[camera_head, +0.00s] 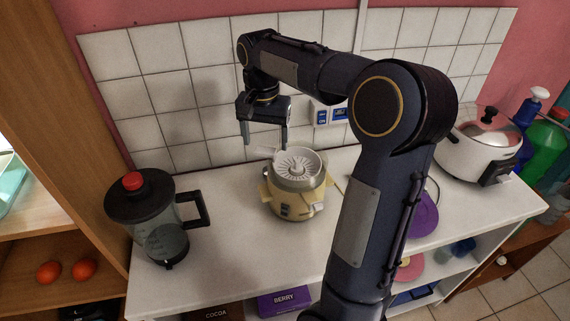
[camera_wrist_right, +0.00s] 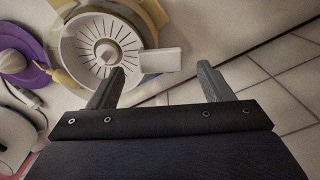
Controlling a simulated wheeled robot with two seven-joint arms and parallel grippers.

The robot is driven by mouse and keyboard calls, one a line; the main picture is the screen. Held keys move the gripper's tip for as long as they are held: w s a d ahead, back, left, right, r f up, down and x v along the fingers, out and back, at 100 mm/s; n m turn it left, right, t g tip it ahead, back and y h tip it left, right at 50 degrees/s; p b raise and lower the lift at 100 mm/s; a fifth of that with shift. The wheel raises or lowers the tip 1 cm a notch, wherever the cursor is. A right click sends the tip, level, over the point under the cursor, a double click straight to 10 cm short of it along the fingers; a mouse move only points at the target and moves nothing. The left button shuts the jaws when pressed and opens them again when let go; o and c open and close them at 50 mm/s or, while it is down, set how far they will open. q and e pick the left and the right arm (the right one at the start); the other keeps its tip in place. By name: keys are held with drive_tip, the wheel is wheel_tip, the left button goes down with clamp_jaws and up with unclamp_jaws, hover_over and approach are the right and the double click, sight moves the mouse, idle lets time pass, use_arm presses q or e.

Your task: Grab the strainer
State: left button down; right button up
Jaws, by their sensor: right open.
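The strainer (camera_head: 297,164) is a white slotted disc with a short handle, seated on top of a cream juicer (camera_head: 292,196) on the white counter. In the right wrist view the strainer (camera_wrist_right: 104,50) shows from above, with its flat white handle (camera_wrist_right: 160,60) pointing right. My right gripper (camera_head: 264,142) is above and behind the juicer, fingers pointing down, apart and empty. In the right wrist view its fingertips (camera_wrist_right: 160,72) lie on either side of the handle in the picture; I cannot tell the height between them. My left gripper is not in view.
A blender jug (camera_head: 160,225) with a red knob stands at the left. A white cooker (camera_head: 478,145) and bottles stand at the right. A purple object (camera_head: 425,215) lies right of my arm. The tiled wall (camera_head: 190,100) is close behind the gripper.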

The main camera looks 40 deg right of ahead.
sight(266, 150)
drive_tip(key=shift+s+a+f, duration=0.1)
drive_tip(key=shift+a+f, duration=0.05)
drive_tip(key=shift+f, duration=1.8)
drive_tip(key=c, duration=1)
drive_tip(key=shift+c, duration=0.2)
